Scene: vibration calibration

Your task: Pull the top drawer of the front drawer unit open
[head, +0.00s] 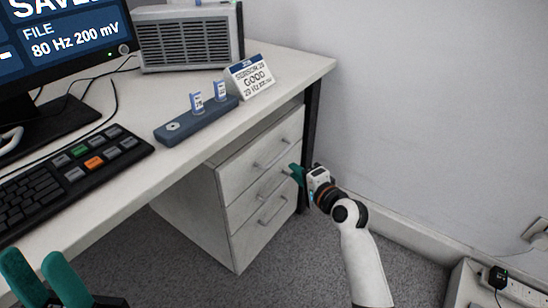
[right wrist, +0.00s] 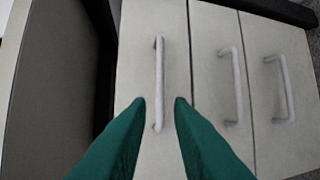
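The white front drawer unit (head: 190,205) stands under the desk with three drawers. Its top drawer (head: 240,158) looks shut, flush with the ones below. The top handle (head: 272,153) is a pale bar; in the right wrist view, where the drawers appear sideways, this handle (right wrist: 158,85) is on the leftmost front. My right gripper (head: 297,174) is in front of the drawers. In its wrist view the teal fingers (right wrist: 160,101) are open, one each side of the handle's lower part; I cannot tell whether they touch it. My left gripper (head: 40,268) is open and empty at the lower left.
The white desk (head: 310,68) carries a monitor (head: 60,40), a keyboard (head: 70,175), a grey vented box (head: 188,42), a blue-grey holder (head: 185,123) and a sign (head: 250,77). A dark desk leg (head: 311,125) and a wall are right of the drawers. Carpet in front is clear.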

